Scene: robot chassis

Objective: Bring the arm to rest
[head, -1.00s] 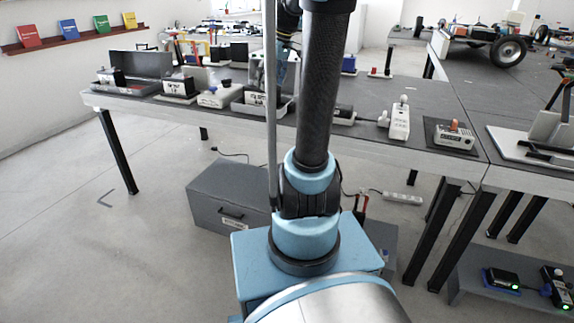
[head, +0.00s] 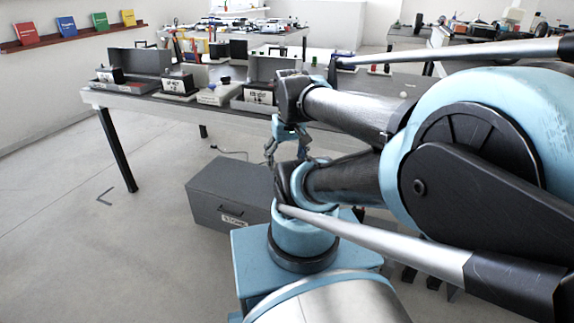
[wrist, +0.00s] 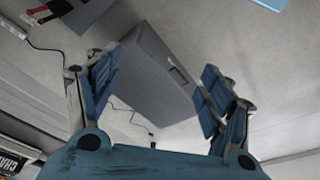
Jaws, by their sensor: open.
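My gripper (head: 285,148) hangs in front of the table's front edge in the head view, below the folded arm and above the floor beside the grey box. In the wrist view my gripper (wrist: 160,95) shows its two blue-padded fingers spread wide with nothing between them. My arm is bent back toward the camera and fills the right side of the head view.
A long grey table (head: 130,103) carries boxes and devices along its top. A grey storage box (head: 230,194) sits on the floor below; it also shows in the wrist view (wrist: 155,75). Floor at the left is clear. A cable (wrist: 40,45) lies on the floor.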

